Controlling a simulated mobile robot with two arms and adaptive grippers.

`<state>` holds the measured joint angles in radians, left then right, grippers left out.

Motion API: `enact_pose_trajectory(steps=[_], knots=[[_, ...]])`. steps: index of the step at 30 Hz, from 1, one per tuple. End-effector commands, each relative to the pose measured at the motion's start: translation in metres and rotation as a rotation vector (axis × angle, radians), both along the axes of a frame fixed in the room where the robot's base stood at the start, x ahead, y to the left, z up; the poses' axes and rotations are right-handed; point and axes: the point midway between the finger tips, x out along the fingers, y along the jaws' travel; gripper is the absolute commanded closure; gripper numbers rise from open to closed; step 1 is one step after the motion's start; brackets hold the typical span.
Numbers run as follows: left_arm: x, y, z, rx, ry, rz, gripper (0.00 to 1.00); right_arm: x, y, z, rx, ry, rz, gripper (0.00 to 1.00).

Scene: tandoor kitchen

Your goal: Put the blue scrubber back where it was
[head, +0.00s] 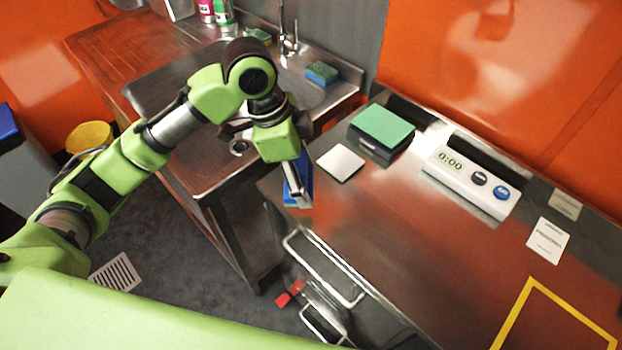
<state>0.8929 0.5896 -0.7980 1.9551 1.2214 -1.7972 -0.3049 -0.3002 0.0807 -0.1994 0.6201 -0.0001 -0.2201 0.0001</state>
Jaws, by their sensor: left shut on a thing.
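My left gripper (299,197) is shut on the blue scrubber (307,170). The scrubber is mostly hidden behind the fingers, at the left edge of the steel counter. I cannot tell whether it touches the counter. A white square pad (341,163) lies flat on the counter just right of the gripper. A green pad (383,126) sits on a dark block (379,150) farther back. My right gripper is not in view.
A blue and green sponge (321,73) rests on the sink's right ledge near the tap (289,42). A timer panel (470,182) stands at the counter's back. A yellow outlined square (531,282) marks the front right. The counter between is clear. Metal handles (325,268) jut out below the edge.

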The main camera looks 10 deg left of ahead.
Motion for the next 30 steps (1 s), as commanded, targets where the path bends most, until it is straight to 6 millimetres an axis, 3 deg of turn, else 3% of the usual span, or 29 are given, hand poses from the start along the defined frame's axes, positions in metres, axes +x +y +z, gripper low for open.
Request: enact_pose_trajectory(steps=[6, 10, 16, 22, 29, 30], knots=[[0.037, -0.003, -0.036, -0.001, 0.006, 0.002, 0.56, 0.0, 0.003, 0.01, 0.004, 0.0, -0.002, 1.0], [0.05, -0.003, -0.052, 0.0, 0.002, -0.001, 0.56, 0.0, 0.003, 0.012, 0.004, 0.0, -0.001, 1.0], [0.06, -0.004, -0.064, 0.0, 0.001, 0.0, 0.56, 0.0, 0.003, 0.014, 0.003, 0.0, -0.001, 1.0], [0.06, -0.003, -0.09, 0.0, 0.003, 0.001, 0.56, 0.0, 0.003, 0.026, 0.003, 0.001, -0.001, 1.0], [0.061, -0.004, -0.096, -0.001, 0.0, -0.001, 0.56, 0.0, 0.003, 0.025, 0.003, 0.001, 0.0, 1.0], [0.06, -0.003, -0.096, 0.0, 0.0, 0.0, 0.37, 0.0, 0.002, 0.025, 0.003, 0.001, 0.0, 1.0]])
